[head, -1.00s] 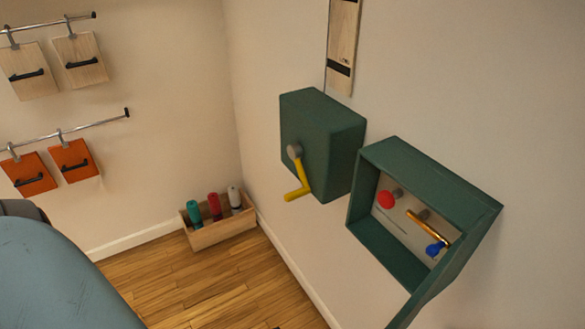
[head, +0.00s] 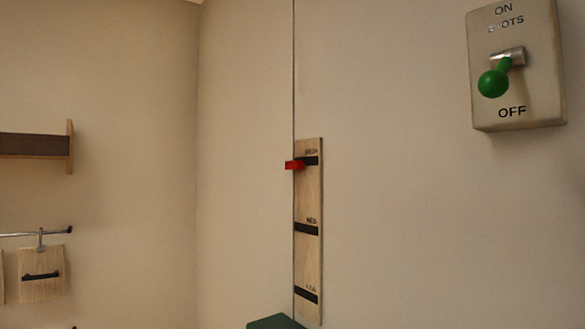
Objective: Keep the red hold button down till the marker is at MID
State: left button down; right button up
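A red marker (head: 294,165) sits at the left edge of a tall wooden scale board (head: 308,260) on the wall, on a thin vertical line. The board has three black bands with small lettering that is hard to read. The marker is level with the top band (head: 312,160), above the middle band (head: 306,229), which seems to be the MID one, and the bottom band (head: 306,294). The red hold button is out of view now. Neither of my grippers is in view.
A metal switch plate (head: 510,105) marked ON, SPOTS and OFF, with a green-knobbed lever (head: 493,83), is at the upper right. A dark green box top (head: 275,322) shows at the bottom edge. A brown shelf (head: 35,146) and a hanging wooden board (head: 41,285) are at left.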

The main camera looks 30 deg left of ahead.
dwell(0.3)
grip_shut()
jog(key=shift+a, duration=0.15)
